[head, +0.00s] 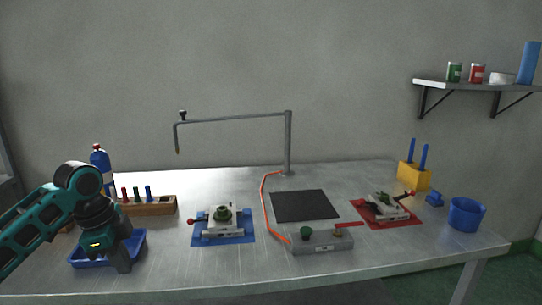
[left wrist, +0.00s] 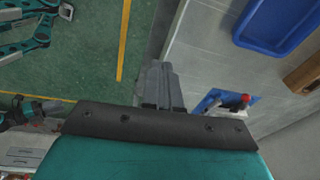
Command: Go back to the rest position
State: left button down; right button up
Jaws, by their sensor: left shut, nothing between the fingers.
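My left gripper (head: 122,262) hangs at the left front of the table, in front of the blue tray (head: 139,247), with its fingers pointing down. In the left wrist view the gripper (left wrist: 160,72) is shut and empty, near the table's edge with the green floor beside it. The blue tray also shows in the left wrist view (left wrist: 246,38), apart from the fingers. My right gripper is not seen in the head view.
The metal table (head: 350,260) holds a blue mat with a clamp fixture (head: 222,218), a red mat with another fixture (head: 385,208), a grey box with a red lever (head: 322,242), a black pad (head: 304,205), a wooden rack (head: 155,206) and a blue cup (head: 466,215). A thin post with an arm (head: 288,145) stands behind.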

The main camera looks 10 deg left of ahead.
pick_arm(q)
jog(key=s+d+f+n+t+h, duration=0.1)
jog(key=d+f+n+t, duration=0.1)
jog(key=d+f, duration=0.55)
jog(key=s+d+f+n+t, duration=0.15)
jog(key=d+f, duration=0.35)
jog(key=f, duration=0.6)
jog(key=s+d+f+n+t, duration=0.2)
jog(key=s+d+n, duration=0.1)
jog(key=s, duration=0.4)
jog(key=s+d+f+n+t, duration=0.2)
jog(key=s+d+n+t, duration=0.1)
jog(key=s, duration=0.3)
jog(key=shift+s+d+f+n+t, duration=0.35)
jog(key=shift+d+n, duration=0.2)
jog(key=shift+d, duration=0.35)
